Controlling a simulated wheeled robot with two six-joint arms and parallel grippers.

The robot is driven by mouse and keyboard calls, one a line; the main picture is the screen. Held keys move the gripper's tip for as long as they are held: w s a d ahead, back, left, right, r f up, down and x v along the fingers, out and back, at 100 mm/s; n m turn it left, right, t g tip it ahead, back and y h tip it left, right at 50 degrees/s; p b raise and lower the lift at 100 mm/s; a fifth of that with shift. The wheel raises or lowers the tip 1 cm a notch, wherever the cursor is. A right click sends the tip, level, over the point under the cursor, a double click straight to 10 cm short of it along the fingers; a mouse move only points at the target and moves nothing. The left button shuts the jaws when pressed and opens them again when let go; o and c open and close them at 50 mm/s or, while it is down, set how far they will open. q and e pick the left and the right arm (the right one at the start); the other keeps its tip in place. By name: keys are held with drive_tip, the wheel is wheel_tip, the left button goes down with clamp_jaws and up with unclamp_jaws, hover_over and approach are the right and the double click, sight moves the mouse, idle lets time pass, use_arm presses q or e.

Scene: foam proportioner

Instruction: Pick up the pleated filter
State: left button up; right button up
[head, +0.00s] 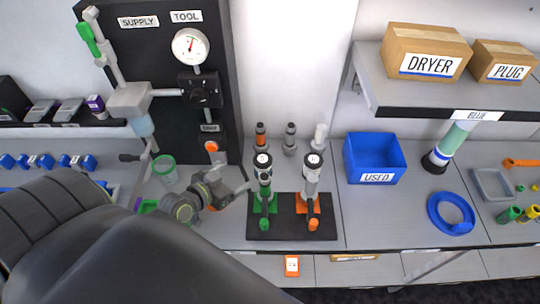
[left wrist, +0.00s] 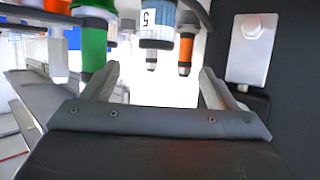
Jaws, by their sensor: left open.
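I cannot tell for sure which thing is the pleated filter. A pale cylinder (head: 320,136) stands at the back of the bench, beside a grey one (head: 290,139) and a dark one with an orange band (head: 260,136). My left gripper (head: 234,182) is open and empty, just left of the green upright (head: 264,185) on the black stand. In the left wrist view the open fingers (left wrist: 160,72) have nothing between them. Beyond them show a green cylinder (left wrist: 94,45), a white-and-blue part marked 5 (left wrist: 157,22) and an orange-banded part (left wrist: 187,45). My right gripper is out of view.
The black stand (head: 290,231) holds green and orange fixtures. A blue USED bin (head: 375,160) stands to its right. A green-rimmed clear cup (head: 165,170) is near my left arm. A blue ring (head: 450,213) lies at the right. The dark SUPPLY/TOOL panel (head: 135,60) rises behind.

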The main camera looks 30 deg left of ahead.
sight(256, 165)
use_arm(q)
drive_tip(key=b+x, duration=0.1)
drive_tip(key=x, duration=0.4)
drive_tip(key=shift+w+d+f, duration=0.2)
drive_tip(key=shift+w, duration=0.1)
drive_tip(key=b+x, duration=0.1)
drive_tip(key=x, duration=0.3)
drive_tip(key=shift+w+f, duration=0.15)
drive_tip(key=shift+w+f+b, duration=0.15)
drive_tip(key=shift+w+b, duration=0.15)
drive_tip(key=b+x, duration=0.1)
drive_tip(key=x, duration=0.4)
drive_tip(key=shift+d+f+b, duration=0.1)
drive_tip(key=shift+d+b, duration=0.15)
drive_tip(key=shift+b, duration=0.1)
drive_tip(key=shift+s, duration=0.1)
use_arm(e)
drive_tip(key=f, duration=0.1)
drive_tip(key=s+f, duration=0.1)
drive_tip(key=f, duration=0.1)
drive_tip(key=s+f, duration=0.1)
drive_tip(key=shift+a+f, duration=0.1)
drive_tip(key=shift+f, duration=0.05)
use_arm(q)
drive_tip(key=shift+c, duration=0.4)
drive_tip(key=c, duration=1)
